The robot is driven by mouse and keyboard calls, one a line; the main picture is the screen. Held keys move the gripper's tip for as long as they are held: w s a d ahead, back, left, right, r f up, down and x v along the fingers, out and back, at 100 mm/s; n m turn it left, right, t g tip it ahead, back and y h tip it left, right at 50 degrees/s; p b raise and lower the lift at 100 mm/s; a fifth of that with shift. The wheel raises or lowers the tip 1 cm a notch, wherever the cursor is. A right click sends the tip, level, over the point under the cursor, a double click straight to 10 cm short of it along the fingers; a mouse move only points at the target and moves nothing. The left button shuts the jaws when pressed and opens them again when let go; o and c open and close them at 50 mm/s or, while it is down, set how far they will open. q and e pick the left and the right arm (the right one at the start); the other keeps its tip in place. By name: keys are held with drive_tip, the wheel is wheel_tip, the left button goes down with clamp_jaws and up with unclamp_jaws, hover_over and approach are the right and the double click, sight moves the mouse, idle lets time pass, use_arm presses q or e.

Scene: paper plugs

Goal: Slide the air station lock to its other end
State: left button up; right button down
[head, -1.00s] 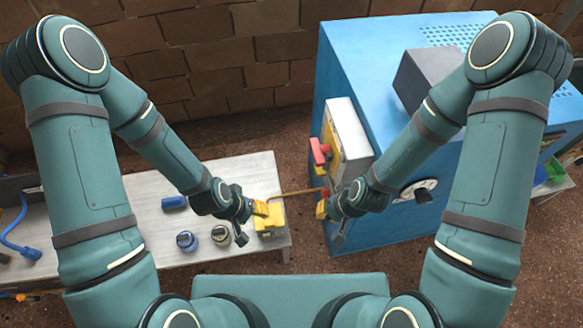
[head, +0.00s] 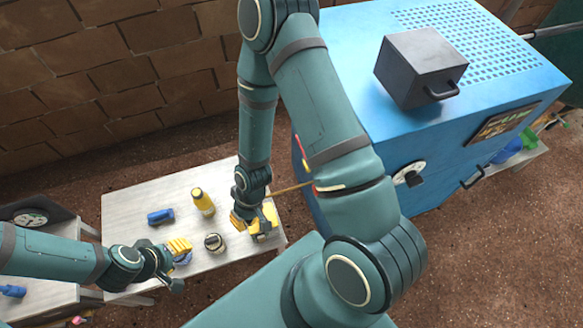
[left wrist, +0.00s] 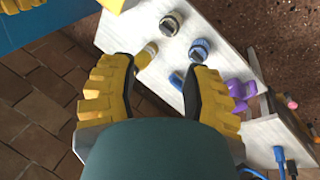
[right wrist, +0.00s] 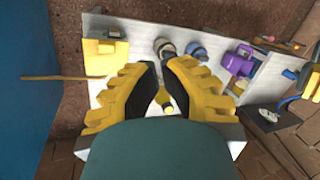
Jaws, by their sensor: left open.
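A yellow block (head: 265,222) sits at the right end of the white table, with an orange-brown rod or hose (head: 292,188) running from it to the blue machine. Both also show in the right wrist view, the block (right wrist: 105,57) at upper left. I cannot make out the air station lock. My right gripper (head: 250,218) is beside the yellow block in the head view; its fingers (right wrist: 158,65) are a narrow gap apart, with nothing between them. My left gripper (head: 178,262) is open and empty over the table's front left, near a blue-lidded jar (left wrist: 200,48).
The white table (head: 130,205) also holds a yellow bottle (head: 203,202), a blue bottle (head: 160,216) and a dark-lidded jar (head: 214,242). The blue machine (head: 450,130) carries a grey box (head: 420,68) and fills the right side. A purple object (left wrist: 238,90) lies near my left gripper.

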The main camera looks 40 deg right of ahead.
drive_tip(key=d+f+n+g+h+b, duration=0.3)
drive_tip(key=d+f+n+g+h, duration=0.2)
drive_tip(key=d+f+n+h, duration=0.35)
drive_tip(key=w+d+r+n+t+h+b, duration=0.1)
drive_tip(key=w+d+r+n+h, duration=0.4)
drive_tip(key=w+d+h, duration=0.3)
drive_tip(key=s+x, duration=0.1)
drive_tip(key=x, duration=0.8)
use_arm(q)
drive_tip(key=shift+g, duration=0.3)
drive_tip(key=f, duration=0.2)
drive_tip(key=s+f, duration=0.1)
drive_tip(key=f, duration=0.1)
drive_tip(key=shift+s+d+f, duration=0.15)
drive_tip(key=shift+d+f, duration=0.05)
drive_tip(key=shift+f, duration=0.1)
use_arm(e)
drive_tip(key=shift+h, duration=0.35)
drive_tip(key=r, duration=0.4)
drive_tip(key=shift+w+a+r, duration=0.1)
drive_tip(key=shift+w+a, duration=0.15)
drive_tip(key=shift+w, duration=0.05)
